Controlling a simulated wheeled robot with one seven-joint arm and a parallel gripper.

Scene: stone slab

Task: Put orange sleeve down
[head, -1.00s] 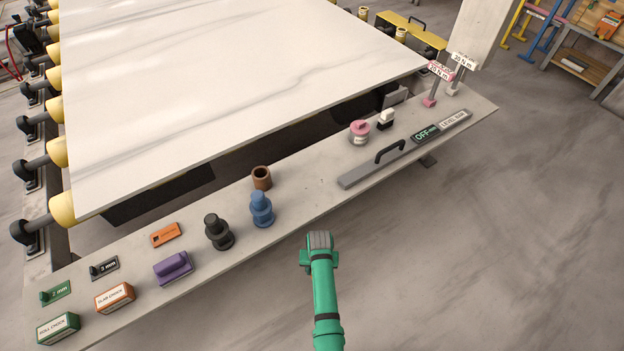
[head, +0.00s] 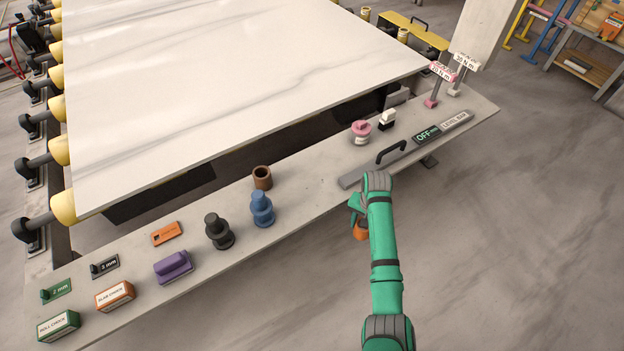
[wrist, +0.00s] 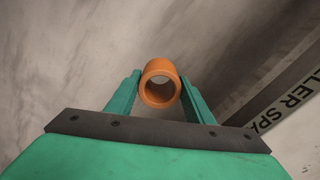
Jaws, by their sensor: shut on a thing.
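The orange sleeve (wrist: 160,84) is a short hollow cylinder, held between the two green fingers of my gripper (wrist: 155,88) in the wrist view. Its open end faces the wrist camera. In the head view the orange sleeve (head: 360,230) shows partly below my gripper (head: 357,208), and my arm hides the rest. My gripper is shut on it, in front of the ledge's near edge, just below the level bar. The grey floor shows behind the sleeve in the wrist view.
The grey ledge (head: 310,195) carries a brown sleeve (head: 262,177), a blue stepped piece (head: 262,208), a black one (head: 218,231), a purple block (head: 173,266) and a level bar (head: 410,150) with a handle. Bare ledge lies between the blue piece and the level bar. A marble slab (head: 230,90) lies behind.

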